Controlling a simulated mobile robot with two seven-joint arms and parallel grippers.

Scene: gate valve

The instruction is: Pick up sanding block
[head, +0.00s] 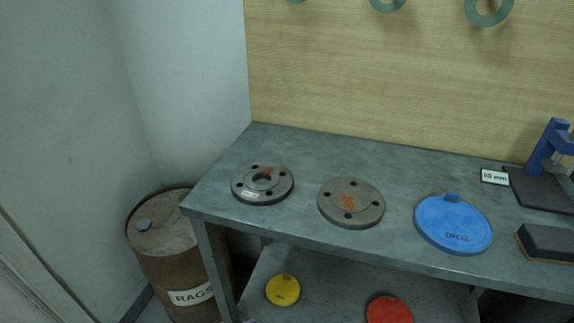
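In the head view, a dark grey block with a brown bottom layer, which looks like the sanding block (546,243), lies on the grey workbench (350,158) near its front edge. It is at the right border of the picture, which cuts off its right end. Neither of my grippers shows in the head view.
A blue clamp stand (545,150) and a "60 mm" label (494,177) are behind. A rag drum (172,250) stands left.

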